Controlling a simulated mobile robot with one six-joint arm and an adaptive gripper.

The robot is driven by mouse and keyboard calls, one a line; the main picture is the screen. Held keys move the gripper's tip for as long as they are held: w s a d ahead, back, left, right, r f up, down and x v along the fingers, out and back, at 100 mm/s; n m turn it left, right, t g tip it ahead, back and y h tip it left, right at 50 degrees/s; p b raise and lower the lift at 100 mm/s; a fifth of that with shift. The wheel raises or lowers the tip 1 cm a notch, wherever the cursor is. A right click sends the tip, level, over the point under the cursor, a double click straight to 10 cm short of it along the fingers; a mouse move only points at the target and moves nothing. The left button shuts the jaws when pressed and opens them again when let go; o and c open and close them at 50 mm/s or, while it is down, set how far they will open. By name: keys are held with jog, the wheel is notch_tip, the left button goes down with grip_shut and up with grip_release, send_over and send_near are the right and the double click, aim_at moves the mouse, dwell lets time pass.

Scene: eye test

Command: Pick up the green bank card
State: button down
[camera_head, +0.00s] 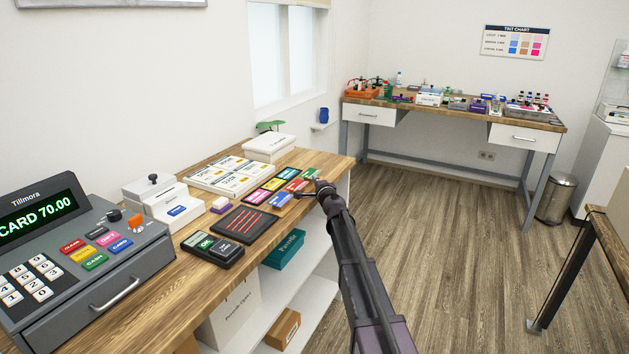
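Several small coloured cards lie in a group near the right edge of the wooden counter (170,263). A red card (297,185), a blue card (279,199), a pink card (273,184) and a yellow card (259,197) are close by. My gripper (318,191) is at the counter's edge, just right of the cards. Its fingers are too small and dark to read.
A till (75,255), a card terminal (212,250), a dark tray with red stripes (245,225) and a white stepped box (160,200) stand on the counter. A cluttered workbench (450,110) stands at the back. The floor between is clear.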

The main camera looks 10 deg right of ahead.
jog(key=shift+r+p, duration=1.1)
jog(key=shift+r, duration=0.15)
jog(key=s+d+r+p, duration=0.1)
jog(key=s+r+p, duration=0.1)
jog(key=s, duration=0.5)
jog(key=s+d+r+p, duration=0.1)
jog(key=s+r+p, duration=0.2)
jog(key=s, duration=0.3)
jog(key=shift+s, duration=0.4)
